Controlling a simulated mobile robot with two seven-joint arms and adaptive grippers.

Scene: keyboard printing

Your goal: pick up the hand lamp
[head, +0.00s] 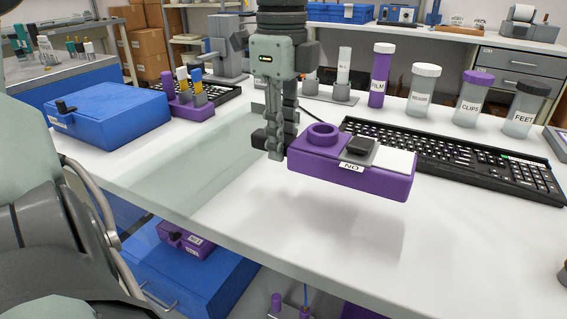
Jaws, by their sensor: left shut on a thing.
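My left gripper (275,148) points down over the front of the white table and is shut on the left end of a purple block (360,178). The block has a raised purple ring, a dark switch-like piece, a white square and a label that seems to read "NO". It is held above the table, with a soft shadow below it. I cannot tell for sure whether this block is the hand lamp; no other thing in view is plainly one. My right gripper is not in view.
A black keyboard (455,160) lies behind and right of the block. Lidded jars, including a purple one (380,75), stand behind it. A blue case (108,114) and a purple holder with small bottles (190,105) are at left. The white table's (300,235) front is clear.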

